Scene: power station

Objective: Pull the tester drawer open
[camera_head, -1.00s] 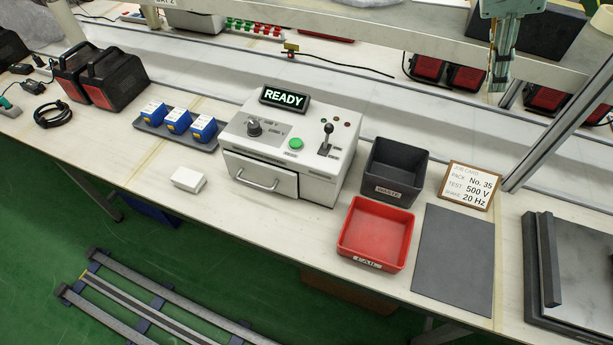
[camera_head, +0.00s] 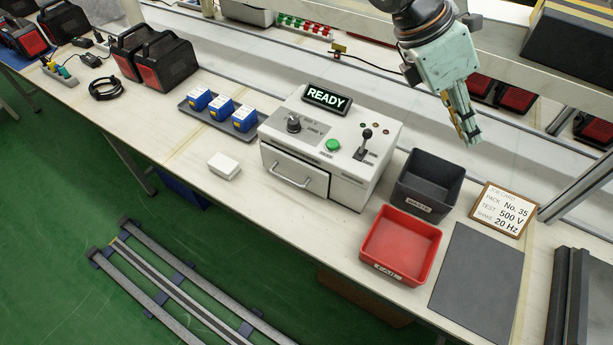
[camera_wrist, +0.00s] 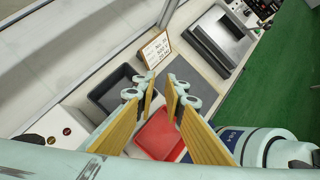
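The tester (camera_head: 330,150) is a white box on the bench with a lit READY display (camera_head: 327,97), a black knob, a green button and a small lever. Its drawer (camera_head: 294,171) is in the front face, with a silver bar handle (camera_head: 291,179). The drawer front looks flush with the box, so it appears closed. My gripper (camera_head: 470,135) hangs in the air to the right of the tester, above the dark bin, apart from the handle. In the wrist view its two yellow-padded fingers (camera_wrist: 166,92) stand apart with nothing between them.
A dark grey bin (camera_head: 428,184) and a red tray (camera_head: 401,245) stand right of the tester. A job card (camera_head: 502,209) and grey mat (camera_head: 478,283) lie farther right. Left are a small white box (camera_head: 224,166) and a tray (camera_head: 246,132) of blue packs. Bench space before the drawer is clear.

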